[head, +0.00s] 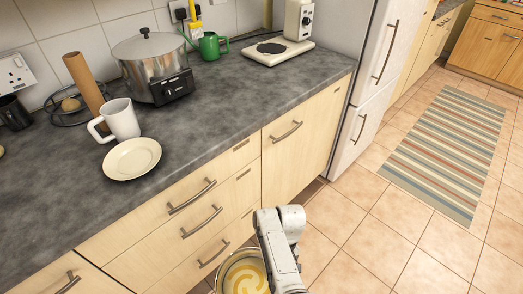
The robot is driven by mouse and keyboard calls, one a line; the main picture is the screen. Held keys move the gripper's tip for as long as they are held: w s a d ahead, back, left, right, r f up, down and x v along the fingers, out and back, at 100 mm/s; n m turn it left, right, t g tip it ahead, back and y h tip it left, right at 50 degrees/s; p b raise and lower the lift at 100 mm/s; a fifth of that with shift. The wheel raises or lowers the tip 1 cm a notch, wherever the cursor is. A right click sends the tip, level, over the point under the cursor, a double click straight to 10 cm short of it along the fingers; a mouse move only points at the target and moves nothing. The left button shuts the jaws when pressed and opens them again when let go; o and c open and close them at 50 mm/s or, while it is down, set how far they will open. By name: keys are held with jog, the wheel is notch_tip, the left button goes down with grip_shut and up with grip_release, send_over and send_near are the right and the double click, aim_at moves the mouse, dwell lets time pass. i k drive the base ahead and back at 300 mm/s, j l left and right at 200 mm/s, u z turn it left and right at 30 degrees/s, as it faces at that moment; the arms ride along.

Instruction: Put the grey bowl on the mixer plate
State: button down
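The grey bowl (226,265) shows at the bottom edge of the head view, in front of the drawers, with a yellow and cream swirl inside; its lower part is cut off. My white arm comes down just right of the bowl, overlapping its side. My gripper's fingers are not visible, so I cannot see whether they hold the bowl. The mixer plate (271,48) is a dark round disc on the cream base of the mixer (298,20), at the far right end of the counter. Nothing stands on the plate.
The grey counter (225,100) has clear room before the mixer. A steel pot (147,58), green watering can (210,45), white mug (119,119) and cream plate (132,158) stand on it. The white fridge (365,75) is right of the counter. A striped rug (447,150) lies on the floor.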

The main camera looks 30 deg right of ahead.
aim_at(272, 48)
jog(key=i+l+u, duration=0.1)
jog(key=l+u, duration=0.75)
jog(key=l, duration=0.6)
jog(key=l+u, duration=0.15)
jog(key=l, duration=0.65)
jog(key=k+l+u, duration=0.15)
jog(key=l, duration=0.6)
jog(key=k+l, duration=0.1)
jog(key=l, duration=1.45)
jog(key=k+l, duration=0.15)
jog(key=l, duration=0.65)
